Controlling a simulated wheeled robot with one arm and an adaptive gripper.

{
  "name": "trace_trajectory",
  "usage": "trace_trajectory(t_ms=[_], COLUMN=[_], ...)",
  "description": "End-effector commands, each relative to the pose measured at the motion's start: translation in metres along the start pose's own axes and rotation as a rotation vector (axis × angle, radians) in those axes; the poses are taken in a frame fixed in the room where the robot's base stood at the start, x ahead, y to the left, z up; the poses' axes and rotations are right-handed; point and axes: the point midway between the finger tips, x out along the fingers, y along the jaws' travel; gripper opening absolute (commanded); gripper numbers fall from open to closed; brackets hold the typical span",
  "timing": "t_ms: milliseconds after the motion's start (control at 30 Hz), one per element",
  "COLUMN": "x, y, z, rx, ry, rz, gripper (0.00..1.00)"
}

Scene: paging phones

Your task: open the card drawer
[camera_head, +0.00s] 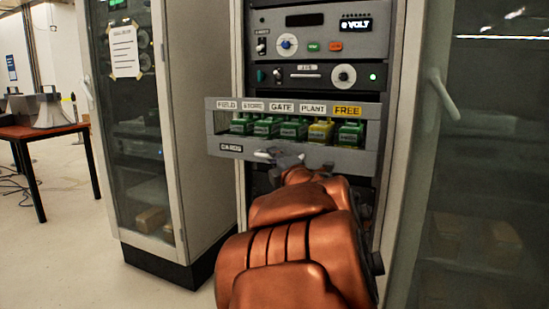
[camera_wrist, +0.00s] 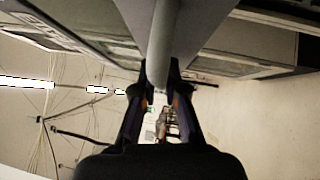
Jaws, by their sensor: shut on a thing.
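The card drawer (camera_head: 230,149), a grey unit labelled CARDS, stands out in front of the middle rack. Several green cards and a yellow card (camera_head: 320,131) sit upright in it behind a row of labels reading FIELD, GATE, PLANT and FREE, with one label hard to read. The drawer's pale handle (camera_head: 262,155) is at the lower front. My gripper (camera_wrist: 161,76) is shut on this handle, and the handle bar (camera_wrist: 163,40) runs between its fingers in the wrist view. In the head view my copper-coloured arm hides most of the gripper and part of the handle.
Rack panels with knobs (camera_head: 343,75) sit above the drawer. A glass-doored cabinet (camera_head: 140,150) stands at the left, and a dark glass door with a white handle (camera_head: 443,95) at the right.

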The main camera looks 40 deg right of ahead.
Motion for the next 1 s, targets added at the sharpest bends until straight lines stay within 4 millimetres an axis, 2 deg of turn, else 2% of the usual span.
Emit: trace_trajectory(t_ms=[67,100,333,733,1000], x=[0.000,0.000,0.000,-0.002,-0.022], y=[-0.001,-0.001,0.000,0.000,-0.001], z=[0.001,0.001,0.000,0.000,0.001], rx=[0.001,0.000,0.000,0.000,0.002], ry=[-0.002,-0.002,0.000,0.000,-0.001], rz=[-0.002,-0.002,-0.001,0.000,0.000], gripper=[0.00,0.13,0.37,0.37,0.37])
